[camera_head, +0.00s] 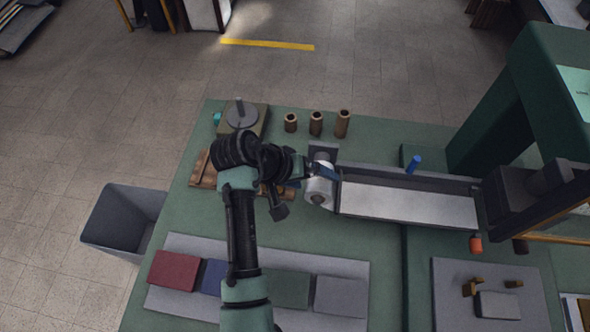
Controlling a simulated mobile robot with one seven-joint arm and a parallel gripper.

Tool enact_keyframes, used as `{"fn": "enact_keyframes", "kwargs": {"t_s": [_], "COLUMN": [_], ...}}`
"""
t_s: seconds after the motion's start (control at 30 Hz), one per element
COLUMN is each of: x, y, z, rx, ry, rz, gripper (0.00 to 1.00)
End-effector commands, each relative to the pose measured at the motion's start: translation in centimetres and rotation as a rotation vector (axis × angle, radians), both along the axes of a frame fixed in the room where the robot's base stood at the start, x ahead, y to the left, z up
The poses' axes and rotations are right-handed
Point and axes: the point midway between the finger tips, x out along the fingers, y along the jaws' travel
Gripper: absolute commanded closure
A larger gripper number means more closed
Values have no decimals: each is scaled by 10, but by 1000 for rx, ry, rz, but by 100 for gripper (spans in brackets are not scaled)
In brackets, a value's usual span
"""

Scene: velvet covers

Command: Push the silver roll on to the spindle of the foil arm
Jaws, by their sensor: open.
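The silver roll (318,192), a pale ring with a dark centre, stands at the left end of the long grey-sided bed (410,206). My gripper (320,173) reaches in from the left and is at the roll's upper edge. Its jaws are open; I cannot tell whether they touch the roll. A grey upright piece (322,151) shows just behind the roll and may be part of the foil arm. The spindle is not clearly visible, so I cannot tell how far the roll sits on it.
A grey disc with an upright pin (241,115) and brown tubes (316,124) stand at the back. Coloured covers (173,271) lie in front on a grey mat. A green press frame (545,85) rises at right. A grey bin (120,222) stands left of the table.

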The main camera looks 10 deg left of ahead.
Motion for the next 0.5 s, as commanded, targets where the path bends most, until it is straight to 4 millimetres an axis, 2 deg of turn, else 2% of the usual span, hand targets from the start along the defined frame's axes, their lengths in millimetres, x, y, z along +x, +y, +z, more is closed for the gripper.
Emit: {"fn": "enact_keyframes", "kwargs": {"t_s": [0.3,0.5], "x": [-21,-31], "y": [36,50], "z": [57,82], "rx": [2,1], "ry": [-8,-4], "rz": [3,2], "gripper": [0,0]}}
